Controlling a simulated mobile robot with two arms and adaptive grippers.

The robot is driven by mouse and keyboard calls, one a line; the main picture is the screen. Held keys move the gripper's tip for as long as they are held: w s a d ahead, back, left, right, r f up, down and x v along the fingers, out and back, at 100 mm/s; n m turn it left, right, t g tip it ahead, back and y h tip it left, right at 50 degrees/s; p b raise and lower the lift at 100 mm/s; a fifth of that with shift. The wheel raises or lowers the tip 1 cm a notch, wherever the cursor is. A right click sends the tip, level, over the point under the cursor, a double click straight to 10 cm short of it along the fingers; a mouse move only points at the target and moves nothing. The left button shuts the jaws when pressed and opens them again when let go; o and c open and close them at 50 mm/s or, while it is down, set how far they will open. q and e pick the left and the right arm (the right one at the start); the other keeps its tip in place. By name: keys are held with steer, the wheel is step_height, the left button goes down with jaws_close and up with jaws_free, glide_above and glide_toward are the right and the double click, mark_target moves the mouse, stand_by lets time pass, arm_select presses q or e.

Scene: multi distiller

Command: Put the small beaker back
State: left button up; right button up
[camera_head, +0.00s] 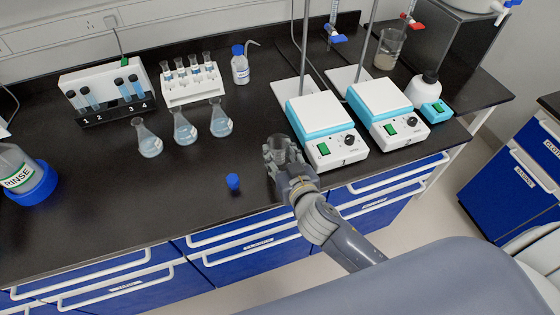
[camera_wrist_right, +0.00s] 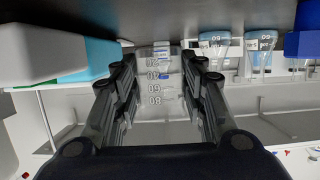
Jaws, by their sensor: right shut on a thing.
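The small beaker (camera_head: 279,146) is clear glass and sits between the fingers of my right gripper (camera_head: 280,158), near the front edge of the black bench. In the right wrist view the beaker (camera_wrist_right: 160,88) shows its graduation marks between both fingers of my right gripper (camera_wrist_right: 160,80), which is shut on it. The wrist picture looks upside down. I cannot tell whether the beaker touches the bench top. My left gripper is not in view.
Two hotplate stirrers (camera_head: 325,130) (camera_head: 388,110) with rods stand right of the gripper. A blue cap (camera_head: 232,182) lies to its left. Several flasks (camera_head: 184,130), a tube rack (camera_head: 190,90) and a larger beaker (camera_head: 389,50) stand farther back. The front-left bench top is mostly clear.

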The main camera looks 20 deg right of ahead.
mark_target(280, 163)
steer(key=shift+f+b, duration=0.95)
steer(key=shift+f, duration=0.5)
steer(key=shift+f, duration=0.1)
steer(key=o, duration=1.2)
steer(key=shift+c, duration=0.2)
